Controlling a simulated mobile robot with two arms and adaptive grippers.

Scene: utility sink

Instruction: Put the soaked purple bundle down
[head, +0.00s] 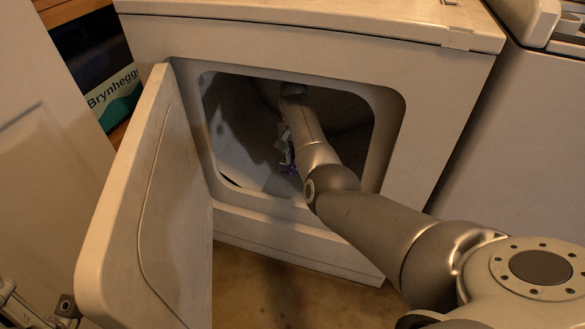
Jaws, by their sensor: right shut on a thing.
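The purple bundle (288,170) shows as a small purple patch low inside the drum opening of the white dryer (225,216). Most of it is hidden by my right arm and shadow. My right arm reaches in through the opening from the right. My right gripper (285,153) is inside the drum, pointing down, and is shut on the bundle. I cannot tell whether the bundle touches the drum floor. Part of my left gripper (38,306) shows at the bottom left corner, outside the dryer, cut by the picture edge; its opening is unclear.
The dryer door (150,210) stands open to the left of the opening. A second white machine (520,130) is close on the right. A box marked Brynhegg (108,92) is on a wooden shelf behind left. Brown floor (255,290) shows in front.

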